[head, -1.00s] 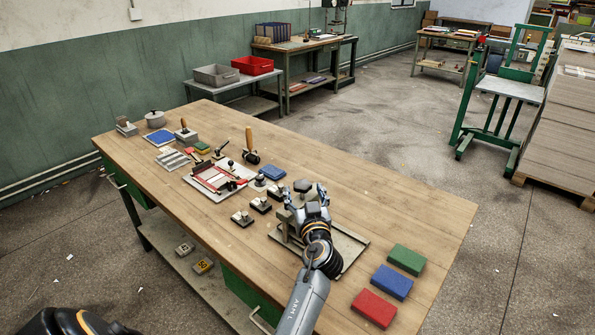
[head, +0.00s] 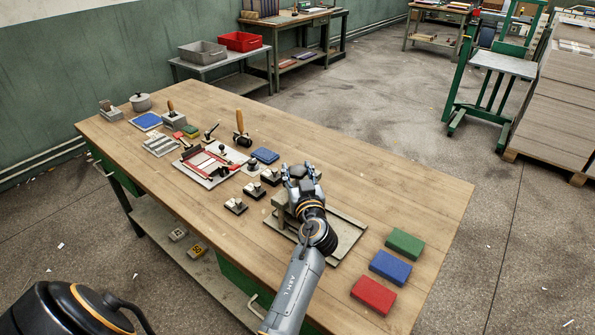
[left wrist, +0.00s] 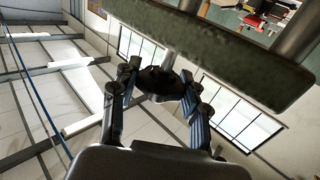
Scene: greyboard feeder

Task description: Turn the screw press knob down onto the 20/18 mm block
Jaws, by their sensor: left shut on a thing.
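The screw press stands near the front middle of the table; its base plate (head: 346,238) shows beside my left arm. My left gripper (head: 301,171) is over the press and hides most of its upper part in the head view. In the left wrist view the fingers (left wrist: 160,84) are shut on the dark press knob (left wrist: 158,79), below the greenish crossbar (left wrist: 215,45) in the picture. The 20/18 mm block cannot be made out; my arm and gripper cover the space under the screw. My right gripper is not in view.
Small dark blocks with light tops (head: 254,190) stand left of the press. Red (head: 373,295), blue (head: 390,267) and green (head: 405,243) blocks lie to its right. A red frame on a white board (head: 208,163) lies further left. The table's far right is clear.

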